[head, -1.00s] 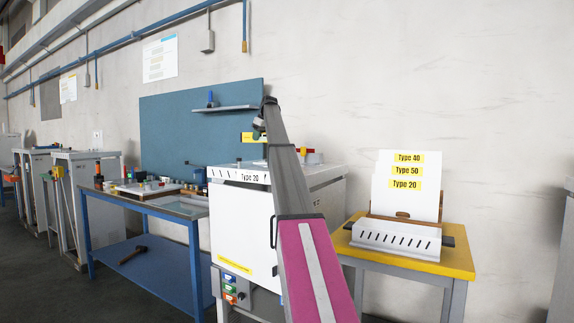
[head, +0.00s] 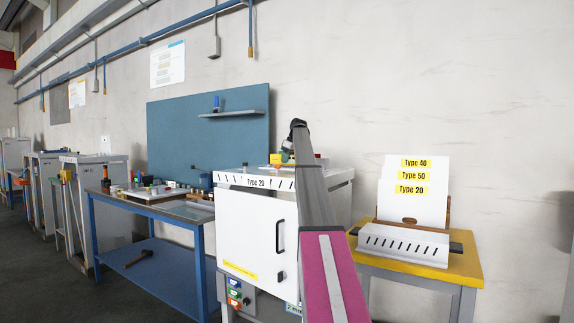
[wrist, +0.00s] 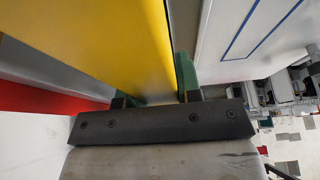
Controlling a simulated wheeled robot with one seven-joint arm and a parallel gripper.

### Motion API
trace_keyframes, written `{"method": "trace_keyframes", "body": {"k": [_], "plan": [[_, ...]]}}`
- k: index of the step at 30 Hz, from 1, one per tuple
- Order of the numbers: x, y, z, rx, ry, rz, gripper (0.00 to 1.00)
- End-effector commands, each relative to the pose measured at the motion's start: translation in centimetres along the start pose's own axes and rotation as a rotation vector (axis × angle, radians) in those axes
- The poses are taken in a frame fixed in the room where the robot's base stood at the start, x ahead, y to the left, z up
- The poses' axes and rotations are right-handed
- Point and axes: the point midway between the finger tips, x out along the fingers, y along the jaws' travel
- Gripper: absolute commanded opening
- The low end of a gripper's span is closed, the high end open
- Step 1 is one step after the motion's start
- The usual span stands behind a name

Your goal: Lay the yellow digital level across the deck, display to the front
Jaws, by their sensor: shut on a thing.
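The yellow digital level (head: 276,158) shows as a small yellow end above the top of the white Type 20 cabinet (head: 250,225). My gripper (head: 287,150) is at that level, partly hidden by my arm. In the wrist view, the level's broad yellow side (wrist: 110,35) fills the upper middle, and my gripper's green fingers (wrist: 155,93) are shut on it. The display cannot be made out. The deck (wrist: 250,30), white with blue lines, lies beside it in the wrist view. Whether the level touches the deck cannot be told.
A red bar-like thing (wrist: 45,100) lies left of the level in the wrist view. A blue workbench (head: 180,210) with small items stands left of the cabinet. A yellow-topped table (head: 440,264) with a white card holder (head: 405,243) stands right.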

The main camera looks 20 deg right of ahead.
Motion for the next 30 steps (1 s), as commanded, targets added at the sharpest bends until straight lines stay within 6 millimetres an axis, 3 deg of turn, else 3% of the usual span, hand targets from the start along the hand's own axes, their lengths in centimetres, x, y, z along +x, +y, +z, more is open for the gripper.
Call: {"method": "trace_keyframes", "body": {"k": [4, 14, 15, 17, 26, 30], "plan": [[1.9, -0.1, 0.8, 0.000, -0.001, -0.001, 0.00], [2.1, 0.0, 0.9, 0.000, 0.000, 0.000, 0.00], [2.2, 0.0, 0.9, 0.000, -0.001, 0.000, 0.35], [2.2, 0.0, 0.9, 0.000, -0.001, 0.000, 0.55], [2.1, 0.0, 0.8, 0.000, -0.001, 0.000, 0.57], [1.2, 0.0, 0.8, 0.000, 0.000, 0.000, 0.57]]}}
